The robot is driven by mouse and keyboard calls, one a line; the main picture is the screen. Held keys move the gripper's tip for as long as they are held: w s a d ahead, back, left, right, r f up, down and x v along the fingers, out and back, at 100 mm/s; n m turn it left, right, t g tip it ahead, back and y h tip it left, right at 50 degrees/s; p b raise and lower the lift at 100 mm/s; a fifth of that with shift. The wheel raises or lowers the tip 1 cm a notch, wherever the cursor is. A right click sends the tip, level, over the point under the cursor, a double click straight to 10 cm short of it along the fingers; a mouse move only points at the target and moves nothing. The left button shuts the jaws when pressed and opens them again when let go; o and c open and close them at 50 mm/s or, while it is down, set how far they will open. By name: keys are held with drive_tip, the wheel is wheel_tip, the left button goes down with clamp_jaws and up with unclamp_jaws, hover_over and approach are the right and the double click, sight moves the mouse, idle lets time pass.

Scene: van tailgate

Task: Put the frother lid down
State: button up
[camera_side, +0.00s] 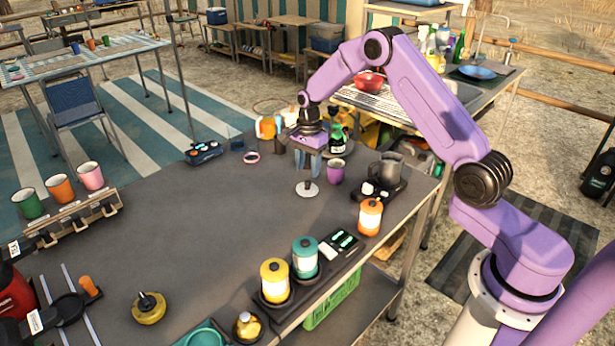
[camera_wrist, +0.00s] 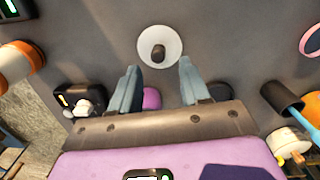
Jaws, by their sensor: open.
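The frother lid is a round white disc (camera_side: 308,190) with a dark knob in its middle. It appears to lie flat on the dark tabletop, knob up, and it also shows in the wrist view (camera_wrist: 174,34). My gripper (camera_side: 307,174) is just above the lid, pointing down. In the wrist view its two grey-blue fingers (camera_wrist: 159,68) are spread apart with nothing held between them, and the lid shows whole just beyond the tips. The grey frother jug (camera_side: 391,166) stands on a dark base to the right; whether its top is open is too small to tell.
A purple cup (camera_side: 336,172) stands close to the right of my gripper, with a green bottle (camera_side: 337,140) behind. A pink ring (camera_side: 252,157) lies to the left. The middle of the table is clear.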

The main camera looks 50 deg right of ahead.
wheel_tip(320, 180, up, 7)
idle(0.3)
drive_tip(key=s+a+r+n, duration=0.4)
drive_tip(key=s+a+n, duration=0.3)
drive_tip(key=s, duration=0.1)
drive_tip(key=s+a+r+n, duration=0.4)
drive_tip(key=s+a+n, duration=0.2)
drive_tip(key=s+a, duration=0.2)
drive_tip(key=s+d+n, duration=0.2)
drive_tip(key=s+n, duration=1.4)
drive_tip(key=s, duration=0.9)
drive_tip(key=shift+s+d+r, duration=0.15)
drive_tip(key=shift+d+r, duration=0.15)
drive_tip(key=shift+d, duration=0.1)
